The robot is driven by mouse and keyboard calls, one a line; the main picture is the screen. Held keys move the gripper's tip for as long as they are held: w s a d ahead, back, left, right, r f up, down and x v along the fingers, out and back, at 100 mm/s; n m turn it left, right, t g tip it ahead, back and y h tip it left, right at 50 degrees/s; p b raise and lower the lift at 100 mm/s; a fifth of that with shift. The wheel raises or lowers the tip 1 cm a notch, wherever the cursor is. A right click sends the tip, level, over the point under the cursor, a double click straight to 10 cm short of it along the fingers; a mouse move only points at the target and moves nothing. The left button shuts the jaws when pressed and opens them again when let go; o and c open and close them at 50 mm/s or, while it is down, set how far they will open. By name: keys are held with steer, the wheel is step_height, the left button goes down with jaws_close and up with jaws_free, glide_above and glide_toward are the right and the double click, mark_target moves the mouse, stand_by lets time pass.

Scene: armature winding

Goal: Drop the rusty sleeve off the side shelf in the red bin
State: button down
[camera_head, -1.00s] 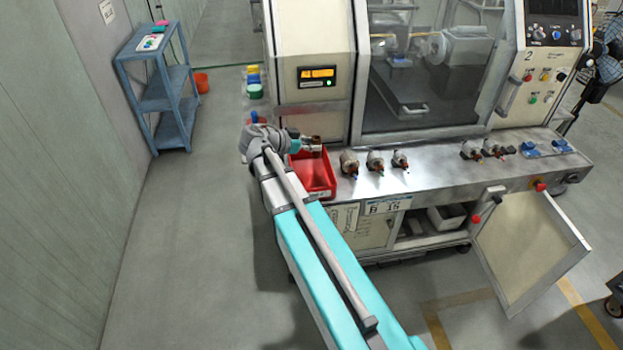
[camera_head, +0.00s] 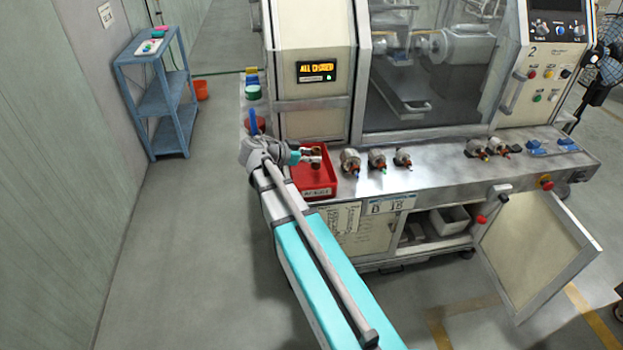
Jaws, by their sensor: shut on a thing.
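My gripper (camera_head: 312,156) is over the red bin (camera_head: 318,191), which sits at the left end of the metal bench ledge. The gripper is shut on a small rusty-brown piece, the sleeve (camera_head: 316,151), at its fingertips. The sleeve is small in the picture and partly hidden by the fingers. It looks to be above the bin's back part; its exact height cannot be told. The side shelf (camera_head: 157,97) is a blue rack at the left, with a white tray and small coloured items on top.
Several armatures (camera_head: 350,161) stand in a row on the ledge right of the bin. Coloured spools (camera_head: 252,91) are at the ledge's left end. A cabinet door (camera_head: 535,255) hangs open below the bench. An orange bucket (camera_head: 201,90) stands on the floor by the shelf.

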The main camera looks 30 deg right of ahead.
steer(key=shift+c, duration=1.1)
jaws_free()
steer(key=shift+r, duration=0.25)
